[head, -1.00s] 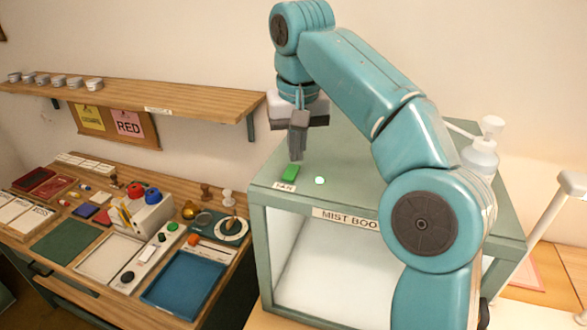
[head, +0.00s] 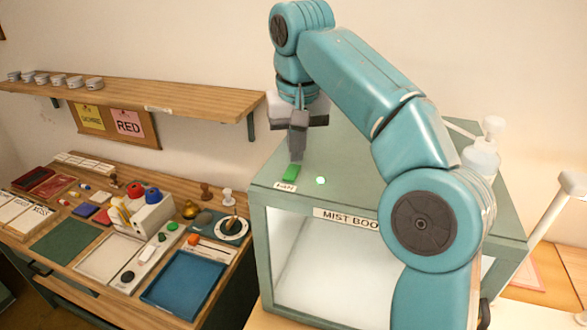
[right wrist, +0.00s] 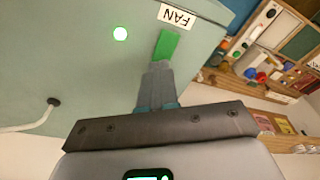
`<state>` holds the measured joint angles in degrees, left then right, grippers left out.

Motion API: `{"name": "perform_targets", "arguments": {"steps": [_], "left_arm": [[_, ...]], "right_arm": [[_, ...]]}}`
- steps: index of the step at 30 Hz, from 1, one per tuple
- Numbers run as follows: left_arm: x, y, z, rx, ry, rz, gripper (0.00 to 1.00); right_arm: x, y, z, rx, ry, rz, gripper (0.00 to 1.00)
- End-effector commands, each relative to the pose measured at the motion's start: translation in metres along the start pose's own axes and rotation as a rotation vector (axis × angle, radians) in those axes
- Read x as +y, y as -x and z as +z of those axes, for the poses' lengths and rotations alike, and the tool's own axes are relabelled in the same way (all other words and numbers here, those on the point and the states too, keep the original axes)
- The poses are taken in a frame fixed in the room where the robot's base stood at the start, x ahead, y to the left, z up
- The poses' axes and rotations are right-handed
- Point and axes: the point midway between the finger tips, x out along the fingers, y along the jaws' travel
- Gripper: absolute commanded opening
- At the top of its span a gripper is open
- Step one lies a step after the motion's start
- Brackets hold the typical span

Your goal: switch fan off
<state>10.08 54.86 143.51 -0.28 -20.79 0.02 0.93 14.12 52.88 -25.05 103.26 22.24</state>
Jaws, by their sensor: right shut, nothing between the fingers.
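The mist booth (head: 350,165) is a grey-green box with a white lit inside. On its top, by the front left corner, is the green fan switch (head: 290,173), with a FAN label (head: 285,187) in front of it. My right gripper (head: 296,155) is shut and empty, pointing down just behind the switch. In the right wrist view the fingertips (right wrist: 158,68) come right up to the green switch (right wrist: 167,44); I cannot tell if they touch. The light (right wrist: 120,34) is lit there too. My left gripper is out of view.
A white pump bottle (head: 482,155) stands at the booth's right side. To the left is a bench with a blue tray (head: 185,278), stamps and pads. A wooden shelf (head: 140,98) with small cups hangs on the wall behind.

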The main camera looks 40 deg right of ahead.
Motion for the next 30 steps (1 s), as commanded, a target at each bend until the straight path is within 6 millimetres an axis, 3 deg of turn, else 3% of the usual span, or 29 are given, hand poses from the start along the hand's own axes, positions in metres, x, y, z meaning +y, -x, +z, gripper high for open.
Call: {"name": "perform_targets", "arguments": {"steps": [30], "left_arm": [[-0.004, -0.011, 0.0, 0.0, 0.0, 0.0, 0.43]], "right_arm": [[0.0, -0.015, 0.002, 0.0, 0.0, 0.0, 0.0]]}}
